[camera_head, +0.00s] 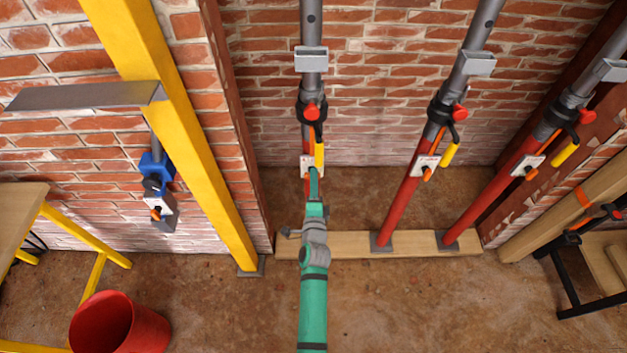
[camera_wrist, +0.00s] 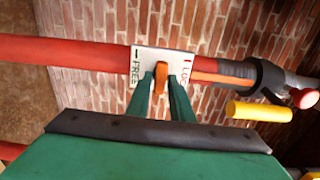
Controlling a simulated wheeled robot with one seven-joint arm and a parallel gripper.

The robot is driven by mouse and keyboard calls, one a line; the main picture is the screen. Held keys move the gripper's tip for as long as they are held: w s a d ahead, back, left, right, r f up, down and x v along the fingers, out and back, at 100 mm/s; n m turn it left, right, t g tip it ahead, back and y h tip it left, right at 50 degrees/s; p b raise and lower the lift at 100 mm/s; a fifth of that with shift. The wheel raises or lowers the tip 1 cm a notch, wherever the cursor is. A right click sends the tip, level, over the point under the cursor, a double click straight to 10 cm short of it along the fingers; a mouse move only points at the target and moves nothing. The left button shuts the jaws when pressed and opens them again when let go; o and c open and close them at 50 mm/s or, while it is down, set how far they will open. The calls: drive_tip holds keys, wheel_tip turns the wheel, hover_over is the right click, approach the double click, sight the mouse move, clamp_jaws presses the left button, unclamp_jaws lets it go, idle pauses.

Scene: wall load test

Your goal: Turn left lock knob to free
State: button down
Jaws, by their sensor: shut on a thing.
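The left prop (camera_head: 312,80) stands upright against the brick wall, grey above and red below. Its white lock plate (camera_head: 304,161) also shows in the wrist view (camera_wrist: 143,57), with FREE in green on the left and LOCK, partly covered, in red on the right. The orange left lock knob (camera_wrist: 160,73) sits on the plate between the two labels. My gripper (camera_head: 313,172) reaches up to the plate. In the wrist view its green fingers (camera_wrist: 161,80) are shut on the knob, one on each side. In the head view my gripper mostly hides the knob.
A yellow handle (camera_head: 320,155) and red ball (camera_head: 311,112) sit on the same prop, just above the plate. Two similar props (camera_head: 405,200) (camera_head: 497,193) stand to the right. A yellow post (camera_head: 190,120) and red bucket (camera_head: 117,325) are at left. Floor around my arm is clear.

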idle(0.3)
drive_tip(key=c, duration=1.7)
unclamp_jaws()
drive_tip(key=s, duration=1.1)
